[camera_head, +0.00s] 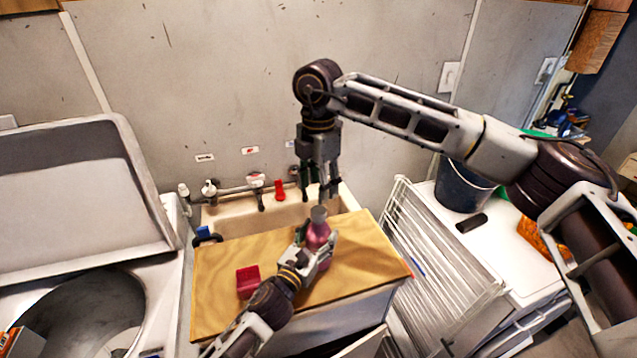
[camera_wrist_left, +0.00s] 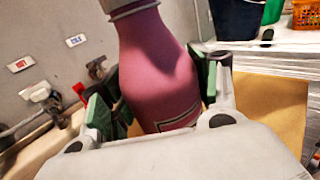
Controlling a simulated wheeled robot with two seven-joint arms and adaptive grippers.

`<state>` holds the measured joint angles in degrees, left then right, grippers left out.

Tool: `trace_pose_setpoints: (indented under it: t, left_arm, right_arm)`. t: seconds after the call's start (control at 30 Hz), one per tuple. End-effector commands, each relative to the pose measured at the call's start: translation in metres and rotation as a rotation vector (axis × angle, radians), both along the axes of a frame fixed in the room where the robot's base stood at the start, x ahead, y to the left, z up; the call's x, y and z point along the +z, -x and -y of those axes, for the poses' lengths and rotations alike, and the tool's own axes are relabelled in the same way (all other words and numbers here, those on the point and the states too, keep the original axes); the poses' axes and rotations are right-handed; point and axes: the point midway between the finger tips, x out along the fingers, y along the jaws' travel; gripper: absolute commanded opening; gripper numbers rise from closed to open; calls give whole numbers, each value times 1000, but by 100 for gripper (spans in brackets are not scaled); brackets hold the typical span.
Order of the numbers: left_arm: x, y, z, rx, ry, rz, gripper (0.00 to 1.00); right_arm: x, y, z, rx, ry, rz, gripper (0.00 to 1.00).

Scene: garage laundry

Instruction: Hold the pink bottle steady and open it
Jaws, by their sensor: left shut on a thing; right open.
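The pink bottle (camera_head: 318,236) stands on the wooden board (camera_head: 225,290) in front of the sink, with a grey cap (camera_head: 318,213) on top. My left gripper (camera_head: 318,248) is shut on the bottle's body. In the left wrist view the bottle (camera_wrist_left: 158,70) sits between the green-padded fingers, and only the lower edge of the grey cap shows. My right gripper (camera_head: 320,192) is open and points down just above and behind the cap. It appears apart from the cap, and nothing is between its fingers.
A red box-like item (camera_head: 248,281) lies on the board left of the bottle. The sink (camera_head: 240,220) with taps is behind. An open washer (camera_head: 80,200) stands at left. A white wire rack (camera_head: 440,270) and a dark bucket (camera_head: 460,188) are at right.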

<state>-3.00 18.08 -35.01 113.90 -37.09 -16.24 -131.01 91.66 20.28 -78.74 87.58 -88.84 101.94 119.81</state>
Motion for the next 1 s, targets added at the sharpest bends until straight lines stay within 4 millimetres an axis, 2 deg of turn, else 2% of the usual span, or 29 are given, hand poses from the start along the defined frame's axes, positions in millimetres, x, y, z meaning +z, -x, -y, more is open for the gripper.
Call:
trace_pose_setpoints:
  t: [0.43,1.0]
  left_arm:
    - [0,0,0,1,-1,0,0]
    - [0,0,0,1,-1,0,0]
  right_arm:
    - [0,0,0,-305,1,0,53]
    - [0,0,0,-346,1,0,53]
